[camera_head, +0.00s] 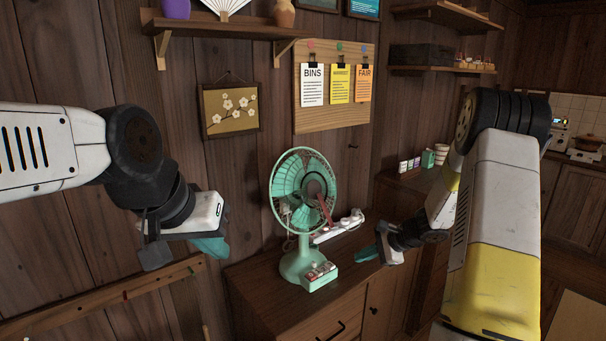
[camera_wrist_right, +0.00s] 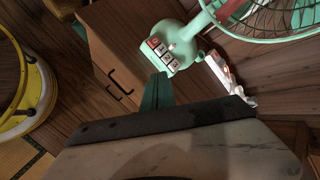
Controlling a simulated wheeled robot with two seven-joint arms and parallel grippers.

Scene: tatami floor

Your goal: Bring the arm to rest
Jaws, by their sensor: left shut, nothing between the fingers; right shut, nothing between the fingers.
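My left gripper (camera_head: 210,247) is at the left in the head view, raised in front of the plank wall, with its green fingers shut and empty. My right gripper (camera_head: 368,253) is right of the green fan, above the wooden cabinet's front part, shut and empty. Its green fingers (camera_wrist_right: 157,92) also show in the right wrist view, apart from the fan's base. The green fan (camera_head: 302,190) stands upright on the wooden cabinet (camera_head: 262,290). Its base carries a row of buttons (camera_wrist_right: 165,54).
A white power strip (camera_head: 340,226) lies behind the fan on the cabinet. A notice board (camera_head: 334,85) and a flower picture (camera_head: 230,107) hang on the wall. A wooden rail (camera_head: 110,295) runs at lower left.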

